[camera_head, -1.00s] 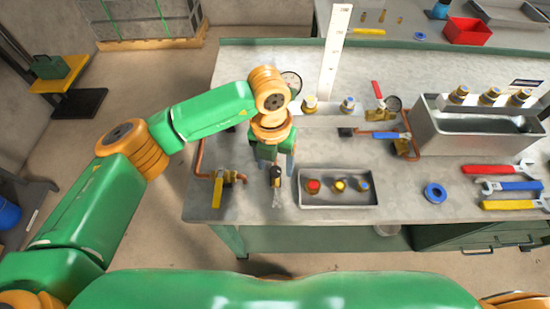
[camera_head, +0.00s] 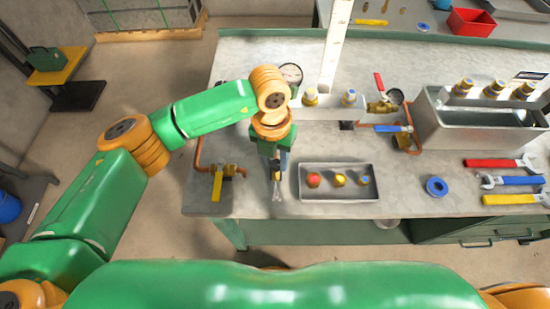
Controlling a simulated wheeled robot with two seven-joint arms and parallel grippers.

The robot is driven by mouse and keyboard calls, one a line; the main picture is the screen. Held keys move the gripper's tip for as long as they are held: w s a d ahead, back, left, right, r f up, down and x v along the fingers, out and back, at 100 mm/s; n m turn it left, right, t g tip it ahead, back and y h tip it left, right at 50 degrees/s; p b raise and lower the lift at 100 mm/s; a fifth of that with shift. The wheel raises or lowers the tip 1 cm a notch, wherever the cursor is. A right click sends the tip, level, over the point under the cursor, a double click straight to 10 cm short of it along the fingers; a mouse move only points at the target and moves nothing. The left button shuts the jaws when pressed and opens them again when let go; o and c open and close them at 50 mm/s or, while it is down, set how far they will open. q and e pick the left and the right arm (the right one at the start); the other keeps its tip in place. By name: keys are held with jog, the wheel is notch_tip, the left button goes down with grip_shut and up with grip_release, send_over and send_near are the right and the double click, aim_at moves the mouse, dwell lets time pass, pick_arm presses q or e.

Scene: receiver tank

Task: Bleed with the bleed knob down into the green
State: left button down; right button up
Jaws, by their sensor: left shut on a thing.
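My left gripper (camera_head: 277,168) points down at the front edge of the bench, right of the yellow-handled valve. It is shut on the bleed knob (camera_head: 277,177), a small dark and brass piece mostly hidden by the fingers. A pale, clear streak (camera_head: 278,197) shows just below the knob. The round pressure gauge (camera_head: 291,73) stands behind my gripper, partly covered by my arm; its needle and green band are too small to read. My right gripper is not in view.
The brass valve with a yellow handle (camera_head: 217,187) is close on the left. A grey tray (camera_head: 360,194) with several coloured-top fittings is close on the right. Further right lie a blue ring (camera_head: 437,187), wrenches (camera_head: 515,181) and a metal trough (camera_head: 470,135).

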aim_at(275, 162)
pick_arm(q)
jog(key=m+b, duration=0.3)
jog(key=b, duration=0.1)
jog(key=m+b, duration=0.2)
jog(key=shift+w+f+m, duration=0.1)
jog(key=shift+f+m, duration=0.15)
jog(key=shift+m, duration=0.05)
jog(key=m+b, duration=0.2)
jog(key=shift+r+m, duration=0.1)
jog(key=shift+m, duration=0.2)
jog(key=shift+r+m+b, duration=0.15)
jog(key=shift+m+b, duration=0.55)
jog(key=shift+m, duration=1)
jog(key=shift+y, duration=0.3)
jog(key=c, duration=0.5)
grip_release()
jog(key=shift+c, duration=0.2)
jog(key=shift+r, duration=0.15)
notch_tip(275, 162, up, 7)
jog(key=shift+w+f, duration=0.1)
jog(key=shift+w, duration=0.05)
